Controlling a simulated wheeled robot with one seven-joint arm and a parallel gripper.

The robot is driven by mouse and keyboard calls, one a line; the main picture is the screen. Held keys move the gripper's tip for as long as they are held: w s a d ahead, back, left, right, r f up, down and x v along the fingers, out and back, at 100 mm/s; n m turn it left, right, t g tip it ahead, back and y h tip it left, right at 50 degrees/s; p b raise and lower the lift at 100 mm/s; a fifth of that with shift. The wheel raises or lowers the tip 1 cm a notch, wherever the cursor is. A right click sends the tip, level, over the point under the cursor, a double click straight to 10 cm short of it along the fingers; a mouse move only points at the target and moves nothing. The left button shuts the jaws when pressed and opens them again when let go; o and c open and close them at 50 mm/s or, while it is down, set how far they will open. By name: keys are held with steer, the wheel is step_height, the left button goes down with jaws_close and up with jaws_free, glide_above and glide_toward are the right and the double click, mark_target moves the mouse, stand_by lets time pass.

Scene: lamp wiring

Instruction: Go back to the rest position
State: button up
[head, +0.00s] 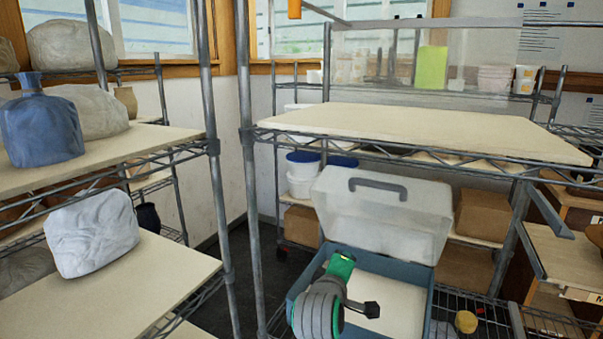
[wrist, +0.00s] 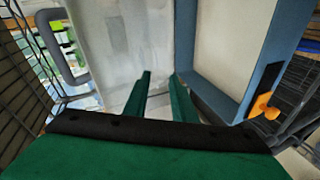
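My gripper (wrist: 159,76) shows in the wrist view with its two green fingers apart and nothing between them. In the head view, the end of my arm is over the near left part of a blue box (head: 428,312) on the lower wire shelf. The box's translucent lid (head: 385,215), with a grey handle, stands raised at the back. In the wrist view, the lid (wrist: 120,40) is at left of the fingers and the blue box wall (wrist: 262,75) is at right. My arm hides part of the box; whether the gripper touches it cannot be told.
A pale shelf board (head: 420,130) spans above the box. A rack post (head: 247,170) stands left of it. On the left rack are a blue vase (head: 42,130) and a wrapped lump (head: 92,235). A yellow round thing (head: 466,322) lies right of the box.

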steer(key=s+a+f+m+y, duration=0.1)
steer(key=s+a+f+m, duration=0.15)
steer(key=s+f, duration=0.6)
steer(key=s+a+f+m+t+y, duration=0.1)
steer(key=s+a+f, duration=0.3)
steer(key=f, duration=0.7)
steer(key=s+a+f+m+y, duration=0.1)
steer(key=s+a+f, duration=0.1)
steer(key=s+f, duration=0.65)
steer(key=s+a+f+m+y, duration=0.1)
steer(key=s+f+m, duration=0.1)
steer(key=s, duration=0.5)
steer(key=s+a+f+m, duration=0.1)
steer(key=s+f, duration=0.1)
steer(key=s, duration=0.6)
steer(key=s+r+m, duration=0.2)
steer(key=s, duration=0.6)
steer(key=s+r+m+t, duration=0.1)
steer(key=s+r, duration=0.1)
steer(key=s, duration=0.5)
steer(key=shift+s+r+m+y, duration=0.25)
steer(key=shift+s+m+y, duration=0.05)
steer(key=shift+s+m, duration=0.05)
